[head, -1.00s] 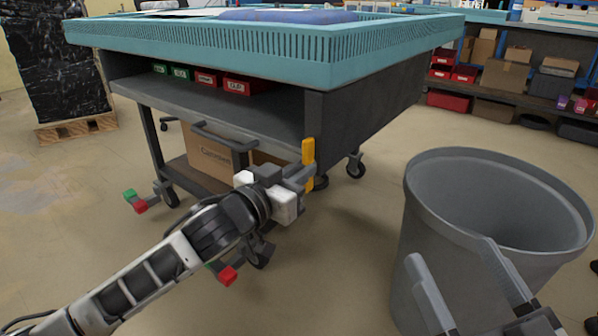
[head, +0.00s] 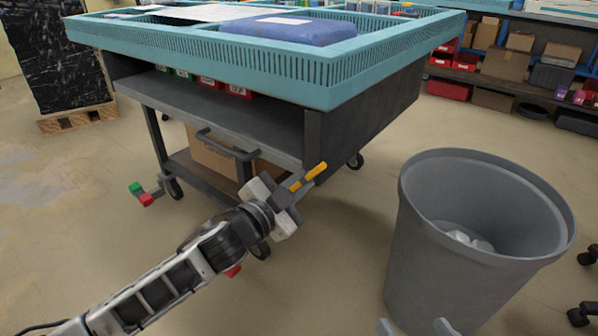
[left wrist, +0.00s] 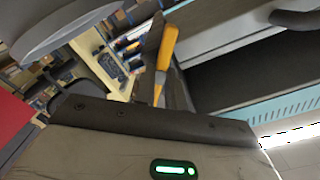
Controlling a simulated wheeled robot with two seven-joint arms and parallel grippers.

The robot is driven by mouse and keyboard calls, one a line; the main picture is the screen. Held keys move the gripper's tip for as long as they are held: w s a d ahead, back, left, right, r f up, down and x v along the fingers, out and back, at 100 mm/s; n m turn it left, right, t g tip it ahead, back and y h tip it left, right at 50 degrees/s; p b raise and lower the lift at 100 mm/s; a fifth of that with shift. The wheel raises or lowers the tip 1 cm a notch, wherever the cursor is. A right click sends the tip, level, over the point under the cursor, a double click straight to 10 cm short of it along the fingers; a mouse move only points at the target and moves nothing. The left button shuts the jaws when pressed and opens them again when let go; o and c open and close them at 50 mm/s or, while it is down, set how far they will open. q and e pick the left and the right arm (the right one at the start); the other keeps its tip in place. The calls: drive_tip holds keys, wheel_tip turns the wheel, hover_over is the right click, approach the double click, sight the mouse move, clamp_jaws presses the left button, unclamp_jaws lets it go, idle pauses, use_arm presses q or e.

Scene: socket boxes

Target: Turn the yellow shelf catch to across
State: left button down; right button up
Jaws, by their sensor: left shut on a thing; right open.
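The yellow shelf catch (head: 314,173) is at the near front corner of the grey cart, at shelf-edge height. In the head view it slants, its right end higher than its left. My left gripper (head: 296,186) is shut on the catch, and its fingers hide part of it. In the left wrist view the catch (left wrist: 166,48) shows as a yellow bar beside a dark finger. My right gripper (head: 416,327) is open and empty at the bottom edge, with only its fingertips showing, in front of the bin.
The cart's shelf (head: 200,115) holds red and green boxes (head: 208,82) at the back. A black handle (head: 225,144) sticks out in front. A grey bin (head: 420,240) stands to the right, with floor between it and the cart. A cardboard box (head: 212,158) sits low in the cart.

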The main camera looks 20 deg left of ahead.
use_arm(q)
drive_tip(key=m+p, duration=0.2)
drive_tip(key=m, duration=0.2)
drive_tip(key=shift+r+m+p, duration=0.1)
drive_tip(key=shift+m+p, duration=0.2)
drive_tip(key=shift+p, duration=0.05)
drive_tip(key=shift+m+p, duration=0.35)
drive_tip(key=shift+m, duration=0.55)
drive_tip(key=shift+m+p, duration=0.3)
drive_tip(key=shift+m, duration=1)
drive_tip(key=shift+m+p, duration=0.3)
drive_tip(key=shift+m, duration=0.2)
use_arm(e)
drive_tip(key=shift+d+f+n+g+h, duration=0.5)
drive_tip(key=shift+d+f+g+h, duration=0.4)
drive_tip(key=shift+f, duration=0.2)
drive_tip(key=shift+s+a+f, duration=0.1)
drive_tip(key=shift+f, duration=0.15)
use_arm(q)
drive_tip(key=c, duration=1.5)
unclamp_jaws()
drive_tip(key=shift+o, duration=0.2)
use_arm(e)
drive_tip(key=shift+r, duration=0.1)
